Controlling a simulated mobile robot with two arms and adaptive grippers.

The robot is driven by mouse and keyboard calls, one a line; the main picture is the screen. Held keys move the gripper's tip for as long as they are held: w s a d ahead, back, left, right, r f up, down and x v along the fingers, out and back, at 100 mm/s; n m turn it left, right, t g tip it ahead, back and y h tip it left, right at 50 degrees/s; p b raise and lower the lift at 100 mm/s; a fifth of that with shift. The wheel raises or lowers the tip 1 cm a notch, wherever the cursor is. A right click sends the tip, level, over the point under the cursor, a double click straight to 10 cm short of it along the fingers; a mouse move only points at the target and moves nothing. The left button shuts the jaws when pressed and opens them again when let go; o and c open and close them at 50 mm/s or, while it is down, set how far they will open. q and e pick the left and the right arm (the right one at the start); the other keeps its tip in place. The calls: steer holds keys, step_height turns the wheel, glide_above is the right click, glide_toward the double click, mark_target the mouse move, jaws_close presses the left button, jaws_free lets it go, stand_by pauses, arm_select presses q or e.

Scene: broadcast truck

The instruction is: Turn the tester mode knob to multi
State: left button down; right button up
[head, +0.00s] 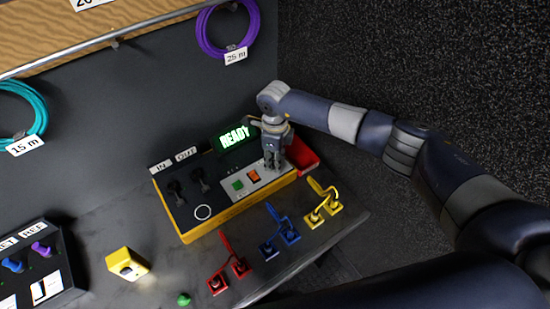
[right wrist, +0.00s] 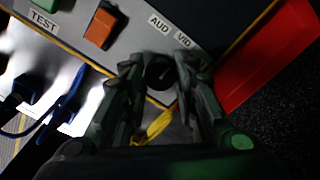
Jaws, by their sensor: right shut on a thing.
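The tester (head: 222,208) is a yellow box with a grey-black top and a green display reading READY (head: 234,138). Its mode knob is hidden under my right gripper (head: 273,163) in the head view. In the right wrist view the dark round knob (right wrist: 159,72) sits between the two fingers of my right gripper (right wrist: 158,82), which is shut on it. Labels AUD (right wrist: 159,24) and VID (right wrist: 183,40) show beside the knob; I see no readable multi label, and the knob's pointer direction is too dark to tell. My left gripper is not in view.
An orange button (right wrist: 101,27) and a green button (head: 238,185) are on the tester panel. A red tray (head: 303,155) stands right of the tester. A yellow block (head: 127,264) is at left.

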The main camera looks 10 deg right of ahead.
steer(key=shift+m, duration=0.3)
steer(key=shift+f+m+b, duration=0.1)
steer(key=shift+m+b, duration=0.65)
steer(key=shift+m, duration=0.15)
steer(key=m+b, duration=0.1)
steer(key=m, duration=0.2)
steer(key=shift+m+b, duration=0.3)
steer(key=m+b, duration=0.1)
steer(key=m, duration=0.2)
steer(key=shift+m+b, duration=0.35)
steer(key=shift+m, duration=1.05)
steer(key=shift+w, duration=0.1)
steer(key=o, duration=1.1)
